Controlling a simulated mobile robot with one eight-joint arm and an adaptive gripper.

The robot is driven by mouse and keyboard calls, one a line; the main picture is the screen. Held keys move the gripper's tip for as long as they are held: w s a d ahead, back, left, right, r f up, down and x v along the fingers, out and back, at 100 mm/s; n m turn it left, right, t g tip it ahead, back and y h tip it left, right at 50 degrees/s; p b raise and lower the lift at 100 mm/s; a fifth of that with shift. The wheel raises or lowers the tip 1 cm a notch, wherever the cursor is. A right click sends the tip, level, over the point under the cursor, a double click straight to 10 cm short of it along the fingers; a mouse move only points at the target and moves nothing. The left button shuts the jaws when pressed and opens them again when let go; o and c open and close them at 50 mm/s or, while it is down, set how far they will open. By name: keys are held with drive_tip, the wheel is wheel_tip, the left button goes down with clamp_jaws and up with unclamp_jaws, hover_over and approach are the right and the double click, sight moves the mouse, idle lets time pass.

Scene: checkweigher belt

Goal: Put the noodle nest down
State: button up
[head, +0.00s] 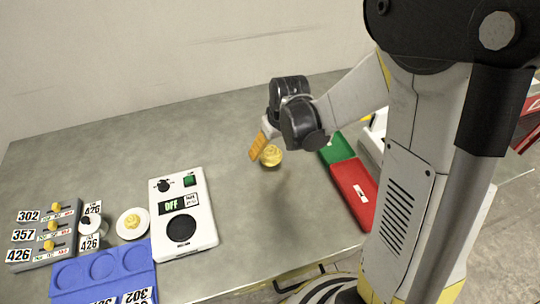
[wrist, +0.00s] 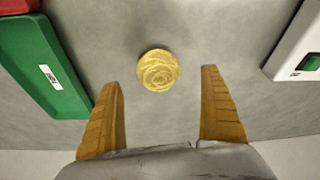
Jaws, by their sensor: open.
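The noodle nest (wrist: 158,70) is a round yellow coil lying on the bare grey table. In the wrist view it sits just beyond the fingertips, roughly midway between them and touching neither. My gripper (wrist: 160,75) is open, with its two orange fingers apart and nothing held. In the head view the nest (head: 271,156) shows just right of my gripper (head: 257,148), which points down towards the table. A second yellow nest (head: 132,222) lies on a small white dish (head: 121,229) at the left.
A green tray (head: 337,149) and a red tray (head: 354,190) lie right of the nest. A white device reading OFF (head: 184,212), a blue tray with round hollows (head: 66,277) and a grey numbered block (head: 44,238) stand at the left. The table's back middle is clear.

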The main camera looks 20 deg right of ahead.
sight(271, 151)
drive_tip(key=b+x, duration=0.2)
drive_tip(key=x, duration=0.3)
drive_tip(key=shift+w+d+f+b, duration=0.1)
drive_tip(key=shift+f+b, duration=0.05)
drive_tip(key=shift+b, duration=0.25)
